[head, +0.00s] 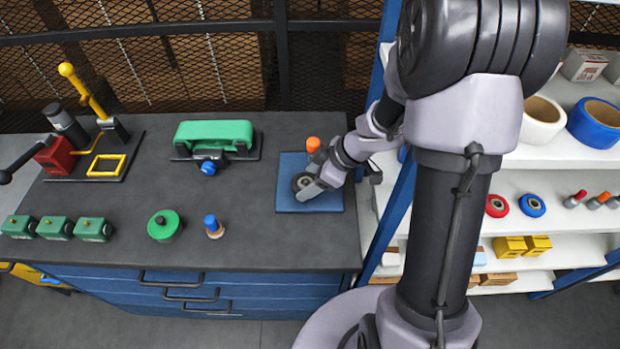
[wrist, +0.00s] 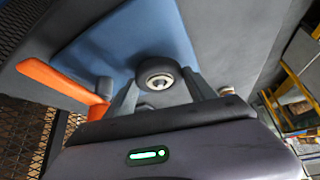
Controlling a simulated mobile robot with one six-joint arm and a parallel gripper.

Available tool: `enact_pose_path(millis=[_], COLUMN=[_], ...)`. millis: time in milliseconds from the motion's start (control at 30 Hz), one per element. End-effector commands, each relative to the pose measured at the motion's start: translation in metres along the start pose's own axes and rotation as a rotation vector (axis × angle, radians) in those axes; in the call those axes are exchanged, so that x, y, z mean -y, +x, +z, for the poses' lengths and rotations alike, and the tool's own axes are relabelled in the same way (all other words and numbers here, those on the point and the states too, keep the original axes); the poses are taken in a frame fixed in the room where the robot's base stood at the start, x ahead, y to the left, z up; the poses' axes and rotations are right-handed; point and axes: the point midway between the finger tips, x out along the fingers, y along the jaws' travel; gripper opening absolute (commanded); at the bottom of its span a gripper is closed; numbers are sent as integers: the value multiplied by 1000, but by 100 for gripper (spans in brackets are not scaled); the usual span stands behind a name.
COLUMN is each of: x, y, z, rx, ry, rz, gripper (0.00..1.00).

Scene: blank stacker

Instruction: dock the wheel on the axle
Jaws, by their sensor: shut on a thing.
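The wheel (head: 301,183), with a black tyre and a pale hub, is at the blue plate (head: 328,203) on the dark bench. My gripper (head: 306,186) is shut on it. In the wrist view the wheel (wrist: 157,75) sits between the two grey fingers, with the blue plate (wrist: 110,42) behind it. A bright round spot shows in the middle of the hub; I cannot tell whether this is the axle's end. The axle is otherwise not made out. I cannot tell whether the wheel touches the plate.
An orange-topped handle (head: 313,144) stands close behind my gripper. On the bench, left, are a blue-topped peg (head: 213,227), a green round part (head: 164,225), a green clamp (head: 213,134), a red-and-yellow press (head: 85,150) and green blocks (head: 55,228). Shelves (head: 530,263) stand right.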

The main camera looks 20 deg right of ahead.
Motion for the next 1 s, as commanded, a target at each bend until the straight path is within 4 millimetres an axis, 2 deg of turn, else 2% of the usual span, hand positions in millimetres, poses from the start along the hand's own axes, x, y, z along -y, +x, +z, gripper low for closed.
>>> enact_pose_path(millis=[233, 267, 300, 567, 1000], x=[0, 0, 0, 0, 0], y=[5, 4, 4, 3, -40], z=[3, 3, 3, 2, 0], rx=[0, 0, 0, 0, 0], ry=[0, 0, 0, 0, 2], rz=[-1, 0, 0, 0, 1], gripper=[21, 69, 72, 72, 72])
